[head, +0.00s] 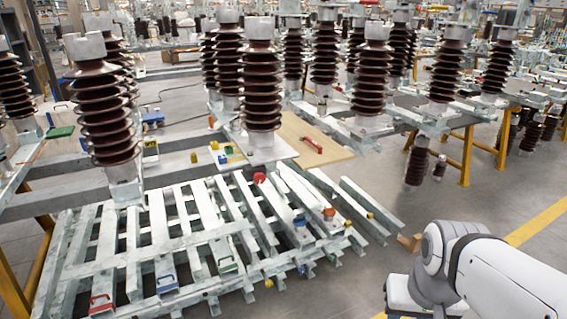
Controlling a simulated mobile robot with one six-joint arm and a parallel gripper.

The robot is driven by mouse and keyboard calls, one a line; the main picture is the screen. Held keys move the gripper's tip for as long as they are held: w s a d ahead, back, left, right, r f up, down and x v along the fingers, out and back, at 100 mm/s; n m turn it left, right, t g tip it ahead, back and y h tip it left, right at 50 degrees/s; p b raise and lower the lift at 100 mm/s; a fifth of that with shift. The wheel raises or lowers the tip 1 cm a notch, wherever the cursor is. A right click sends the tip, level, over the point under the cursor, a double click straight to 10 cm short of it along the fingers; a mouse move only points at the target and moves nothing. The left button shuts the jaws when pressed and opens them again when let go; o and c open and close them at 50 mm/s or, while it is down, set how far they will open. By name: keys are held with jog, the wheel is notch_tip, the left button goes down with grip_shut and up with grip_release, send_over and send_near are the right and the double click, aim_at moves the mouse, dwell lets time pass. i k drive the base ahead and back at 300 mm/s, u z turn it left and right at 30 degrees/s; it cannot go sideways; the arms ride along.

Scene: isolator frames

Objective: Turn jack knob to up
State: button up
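A red round knob (259,178) sits on the galvanised steel frames near the middle of the head view. An orange round knob (329,212) sits further right, near the frames' right end, with a blue part (299,221) close by. I cannot tell which of these is the jack knob, and they are too small to read their position. My white arm shows at the lower right, apart from the frames. My gripper is not in view.
Galvanised frames (190,225) fill the lower left, with several coloured handles on their front. Tall brown ribbed insulators (104,110) stand behind and at left. A wooden board (300,140) holds a red handle (311,145). Grey floor (480,205) is clear at right.

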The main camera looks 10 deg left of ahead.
aim_at(260, 178)
jog(key=u, duration=0.05)
jog(key=i, duration=1)
jog(key=u, duration=0.05)
